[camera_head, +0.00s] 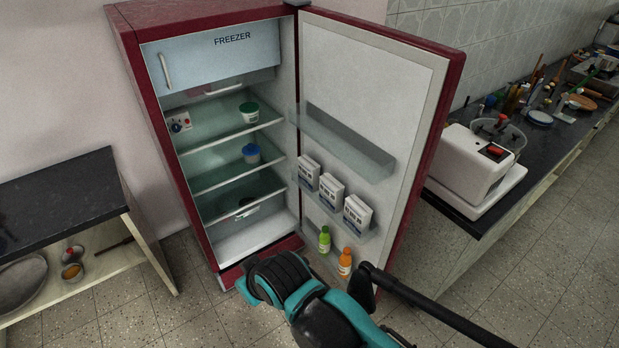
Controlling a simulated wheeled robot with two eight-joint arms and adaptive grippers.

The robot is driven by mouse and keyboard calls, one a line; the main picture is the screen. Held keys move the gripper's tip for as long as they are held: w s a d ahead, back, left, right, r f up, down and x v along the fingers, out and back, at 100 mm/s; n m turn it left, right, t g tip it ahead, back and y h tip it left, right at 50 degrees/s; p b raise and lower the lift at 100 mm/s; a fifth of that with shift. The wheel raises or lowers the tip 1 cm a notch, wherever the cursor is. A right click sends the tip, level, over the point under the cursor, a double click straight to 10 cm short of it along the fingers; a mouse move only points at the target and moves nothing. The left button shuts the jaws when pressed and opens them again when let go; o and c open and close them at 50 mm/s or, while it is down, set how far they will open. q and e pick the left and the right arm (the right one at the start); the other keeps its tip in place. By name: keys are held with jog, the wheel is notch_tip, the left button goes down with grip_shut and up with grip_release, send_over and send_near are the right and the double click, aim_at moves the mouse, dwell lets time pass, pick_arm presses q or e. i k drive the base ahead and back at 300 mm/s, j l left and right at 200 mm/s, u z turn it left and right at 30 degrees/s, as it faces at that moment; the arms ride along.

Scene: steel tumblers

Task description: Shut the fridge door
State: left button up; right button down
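The red fridge (165,130) stands at the back centre. Its door (385,110) is wide open, swung out to the right, with the white inner side facing me. The door's red outer edge (432,150) is at its right. The freezer compartment's inner door (215,58) is shut. Teal and black links of one of my arms show at the bottom centre, in front of the fridge's base and the lower door. They hide part of the door's bottom. I see no gripper fingers in this view, and no contact with the door is clear.
The door shelves hold white cartons (331,188), a green bottle (324,240) and an orange bottle (345,262). A dark counter (455,215) with a white appliance (470,170) stands close right of the door. A low dark-topped cabinet (60,200) is at left. Tiled floor is open in front.

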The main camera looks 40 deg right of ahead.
aim_at(377, 99)
jog(key=k+l, duration=0.1)
jog(key=l, duration=0.3)
jog(key=k+l, duration=0.15)
jog(key=l, duration=0.25)
jog(key=k+l+u, duration=0.1)
jog(key=l, duration=0.3)
jog(key=k+l, duration=0.15)
jog(key=l, duration=0.25)
jog(key=k+l+u, duration=0.1)
jog(key=l, duration=0.3)
jog(key=k+l, duration=0.15)
jog(key=l, duration=0.25)
jog(key=k+l, duration=0.15)
jog(key=l, duration=0.2)
jog(key=k+l, duration=0.1)
jog(key=l, duration=0.25)
jog(key=k+l, duration=0.15)
jog(key=l, duration=0.2)
jog(key=k+l, duration=0.1)
jog(key=l, duration=0.25)
jog(key=k+l, duration=0.15)
jog(key=l, duration=0.15)
jog(key=k+l, duration=0.1)
jog(key=l, duration=0.25)
jog(key=k+u, duration=0.1)
jog(key=k, duration=0.1)
